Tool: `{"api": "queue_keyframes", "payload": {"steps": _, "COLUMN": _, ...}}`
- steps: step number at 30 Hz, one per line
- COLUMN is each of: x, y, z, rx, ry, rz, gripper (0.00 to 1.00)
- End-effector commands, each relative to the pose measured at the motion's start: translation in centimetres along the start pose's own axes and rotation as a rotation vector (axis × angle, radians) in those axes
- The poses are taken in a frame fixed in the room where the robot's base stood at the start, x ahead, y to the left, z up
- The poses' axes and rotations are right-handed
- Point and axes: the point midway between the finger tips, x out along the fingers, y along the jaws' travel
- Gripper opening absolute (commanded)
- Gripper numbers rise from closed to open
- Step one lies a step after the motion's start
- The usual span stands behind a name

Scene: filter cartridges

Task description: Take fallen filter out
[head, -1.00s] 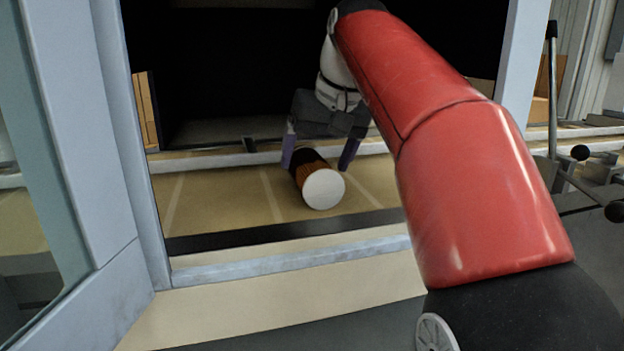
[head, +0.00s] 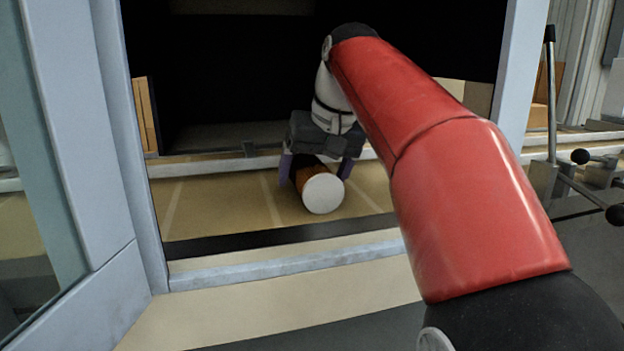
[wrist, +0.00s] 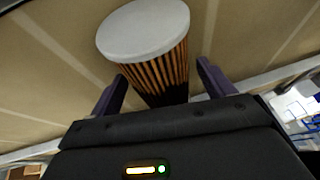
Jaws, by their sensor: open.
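The fallen filter (head: 323,193) lies on its side on the tan floor of the enclosure. It has a white round end cap facing the head camera, an orange-brown pleated body and a dark far part. In the wrist view the filter (wrist: 145,45) shows its white cap and pleats, with its far part running down between the fingers. My gripper (head: 317,172) is open, with its purple fingers on either side of the filter's body. In the wrist view gaps show between the filter and both fingers (wrist: 163,82), the wider one at the right.
The enclosure opening has a pale frame (head: 290,266) with a dark strip (head: 270,240) along its front edge. A pale rail (head: 210,165) runs behind the filter. Tan floor (head: 220,205) left of the filter is clear. Levers with black knobs (head: 580,156) stand outside at the right.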

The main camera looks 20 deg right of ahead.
Motion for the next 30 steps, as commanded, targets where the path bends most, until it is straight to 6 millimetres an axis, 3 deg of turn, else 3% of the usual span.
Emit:
{"api": "queue_keyframes", "payload": {"steps": 7, "x": 0.0, "y": 0.0, "z": 0.0, "rx": 0.0, "ry": 0.0, "rz": 0.0, "gripper": 0.79}}
{"api": "queue_keyframes", "payload": {"steps": 18, "x": 0.0, "y": 0.0, "z": 0.0, "rx": 0.0, "ry": 0.0, "rz": 0.0, "gripper": 0.31}}
{"api": "queue_keyframes", "payload": {"steps": 26, "x": -0.1, "y": 0.0, "z": -0.1, "rx": 0.0, "ry": 0.001, "rz": 0.0, "gripper": 0.3}}
{"api": "queue_keyframes", "payload": {"steps": 30, "x": -1.2, "y": -0.2, "z": -0.6, "rx": 0.0, "ry": 0.002, "rz": 0.0, "gripper": 0.3}}
